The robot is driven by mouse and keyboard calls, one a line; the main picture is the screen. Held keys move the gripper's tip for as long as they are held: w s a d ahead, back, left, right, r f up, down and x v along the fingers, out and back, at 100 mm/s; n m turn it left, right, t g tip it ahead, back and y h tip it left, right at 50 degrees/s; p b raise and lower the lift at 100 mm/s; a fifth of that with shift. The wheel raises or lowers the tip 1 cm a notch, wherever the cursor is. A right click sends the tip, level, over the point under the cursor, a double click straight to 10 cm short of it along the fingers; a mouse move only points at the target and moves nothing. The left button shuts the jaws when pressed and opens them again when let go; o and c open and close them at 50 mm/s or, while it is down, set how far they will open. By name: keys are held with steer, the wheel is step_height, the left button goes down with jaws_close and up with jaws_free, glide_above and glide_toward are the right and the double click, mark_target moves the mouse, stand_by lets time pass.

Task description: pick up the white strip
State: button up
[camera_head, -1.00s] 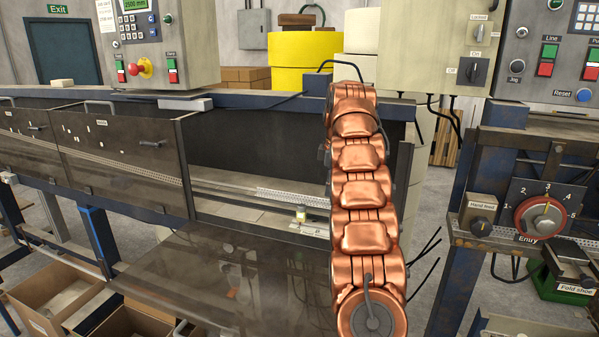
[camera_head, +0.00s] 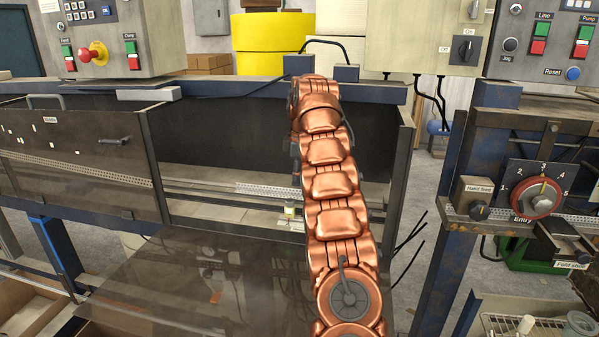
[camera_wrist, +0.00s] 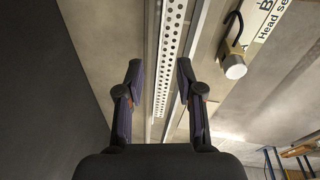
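A pale perforated strip (camera_wrist: 170,55) runs lengthwise through the wrist view; I cannot tell whether it is the white strip of the task or a fixed rail. It also shows in the head view (camera_head: 266,190), low inside the open machine bay, partly behind my arm. My gripper (camera_wrist: 159,70) is open, with one finger on each side of the strip in the picture. Nothing shows between the fingertips, and the gap to the strip is hard to judge. In the head view my gripper is hidden.
A dark panel (camera_wrist: 30,90) is at left. The bay has a blue top rail (camera_head: 225,86) and a glossy sheet (camera_head: 180,280) in front.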

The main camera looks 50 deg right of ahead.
mark_target(296, 190)
steer(key=shift+d+f+p, duration=0.1)
steer(key=shift+f+p, duration=0.25)
steer(key=shift+f, duration=0.8)
steer(key=shift+w+f+p, duration=0.15)
steer(key=shift+f+p, duration=0.05)
steer(key=shift+f, duration=0.4)
steer(key=shift+w+f+p, duration=0.15)
steer(key=shift+f+p, duration=0.05)
steer(key=shift+f, duration=0.35)
jaws_close()
steer(key=shift+r, duration=0.1)
steer(key=shift+w+r, duration=0.1)
steer(key=shift+r, duration=1.8)
steer(key=shift+d+r, duration=0.1)
steer(key=shift+r, duration=0.1)
